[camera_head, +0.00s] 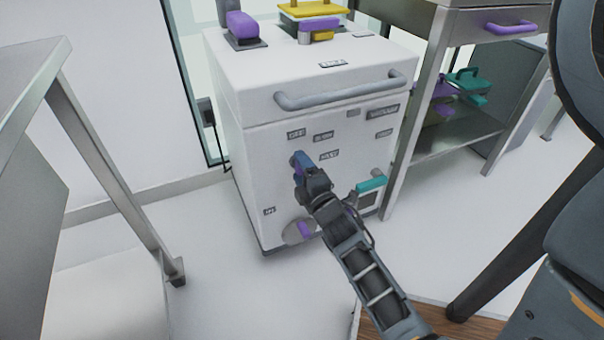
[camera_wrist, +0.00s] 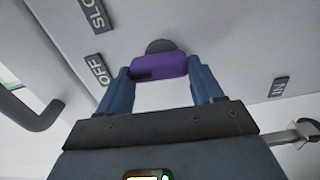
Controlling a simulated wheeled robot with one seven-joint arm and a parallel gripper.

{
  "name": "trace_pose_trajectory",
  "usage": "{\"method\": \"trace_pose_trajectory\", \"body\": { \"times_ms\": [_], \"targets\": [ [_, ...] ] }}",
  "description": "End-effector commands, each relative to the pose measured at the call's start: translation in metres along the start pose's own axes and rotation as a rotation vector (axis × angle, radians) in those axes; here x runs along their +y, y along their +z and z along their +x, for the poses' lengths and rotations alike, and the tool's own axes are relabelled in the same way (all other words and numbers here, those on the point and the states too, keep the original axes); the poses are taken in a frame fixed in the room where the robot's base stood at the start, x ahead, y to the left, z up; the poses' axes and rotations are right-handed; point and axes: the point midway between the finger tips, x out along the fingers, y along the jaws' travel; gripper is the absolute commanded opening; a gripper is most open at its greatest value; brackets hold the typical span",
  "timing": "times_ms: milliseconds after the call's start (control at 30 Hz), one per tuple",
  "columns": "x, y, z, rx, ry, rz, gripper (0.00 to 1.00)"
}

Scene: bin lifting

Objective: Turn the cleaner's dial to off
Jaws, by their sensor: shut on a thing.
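The cleaner (camera_head: 285,185) is a white box-shaped machine with a grey bar handle and several dark labels on its front. A purple dial knob (camera_wrist: 160,66) on a grey hub sits on its front panel, with the labels "OFF" and "SLO..." beside it in the wrist view. My gripper (camera_head: 299,165) reaches the front panel in the head view and hides most of the dial. In the wrist view its blue fingers (camera_wrist: 163,84) stand on both sides of the purple knob and are shut on it. Which label the dial points to I cannot tell.
A second purple knob (camera_head: 305,230) on a grey disc and a teal handle (camera_head: 371,184) are lower on the front. Purple and yellow parts (camera_head: 313,9) are on top. Metal tables stand left (camera_head: 110,165) and right (camera_head: 445,150). The floor at front left is clear.

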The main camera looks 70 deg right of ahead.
Motion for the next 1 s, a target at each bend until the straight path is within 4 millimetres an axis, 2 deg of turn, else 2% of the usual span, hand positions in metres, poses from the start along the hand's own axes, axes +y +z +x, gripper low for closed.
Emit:
{"method": "trace_pose_trajectory", "body": {
  "times_ms": [300,700,733,967,1000],
  "targets": [
    [-0.0021,-0.0011,-0.0006,0.001,-0.003,-0.068,0.35],
    [-0.0019,-0.0013,-0.0006,0.002,-0.003,-0.073,0.35],
    [-0.0019,-0.0013,-0.0006,0.002,-0.003,-0.073,0.69],
    [-0.0013,-0.0008,-0.0002,0.001,-0.002,-0.072,0.91],
    [-0.0012,-0.0008,-0.0002,0.001,-0.002,-0.072,0.92]
  ]
}}
